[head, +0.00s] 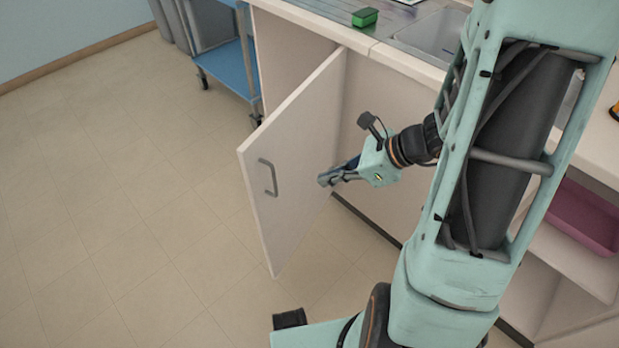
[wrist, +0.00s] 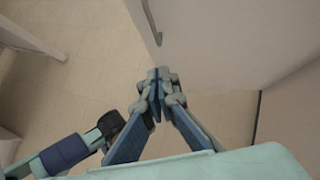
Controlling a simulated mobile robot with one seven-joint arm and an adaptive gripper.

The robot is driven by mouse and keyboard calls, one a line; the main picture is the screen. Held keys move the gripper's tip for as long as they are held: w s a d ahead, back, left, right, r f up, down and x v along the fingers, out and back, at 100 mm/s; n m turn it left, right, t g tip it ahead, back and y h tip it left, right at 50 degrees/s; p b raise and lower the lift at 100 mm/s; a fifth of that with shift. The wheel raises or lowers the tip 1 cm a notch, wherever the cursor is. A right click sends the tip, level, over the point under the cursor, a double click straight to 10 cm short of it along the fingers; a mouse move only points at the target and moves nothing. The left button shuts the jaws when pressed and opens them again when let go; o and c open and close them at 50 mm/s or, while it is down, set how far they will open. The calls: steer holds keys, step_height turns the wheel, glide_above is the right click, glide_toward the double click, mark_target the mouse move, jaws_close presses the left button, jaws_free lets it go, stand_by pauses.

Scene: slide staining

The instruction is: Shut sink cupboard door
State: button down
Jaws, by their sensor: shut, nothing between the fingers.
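The sink cupboard door (head: 300,150) stands wide open in the head view, swung out from the cabinet below the counter. Its grey bar handle (head: 268,177) is near the free edge, on the face towards the camera. My gripper (head: 325,181) is shut and empty, and its tips overlap the right part of the door in the head view. In the wrist view the shut fingertips (wrist: 157,76) point towards the door (wrist: 215,40), with the handle (wrist: 151,20) above them. I cannot tell whether the fingertips touch the door.
The counter (head: 400,62) with a sink (head: 436,36) and a green sponge (head: 365,17) is above the cupboard. A blue-shelved cart (head: 228,68) stands behind the door. A pink tray (head: 584,216) sits on a shelf at right. The floor (head: 120,200) at left is clear.

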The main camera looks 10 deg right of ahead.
steer(key=w+a+r+b+x, duration=0.1)
steer(key=r+b+x, duration=0.1)
steer(key=x, duration=1)
steer(key=shift+a+b, duration=0.35)
steer(key=shift+s, duration=0.1)
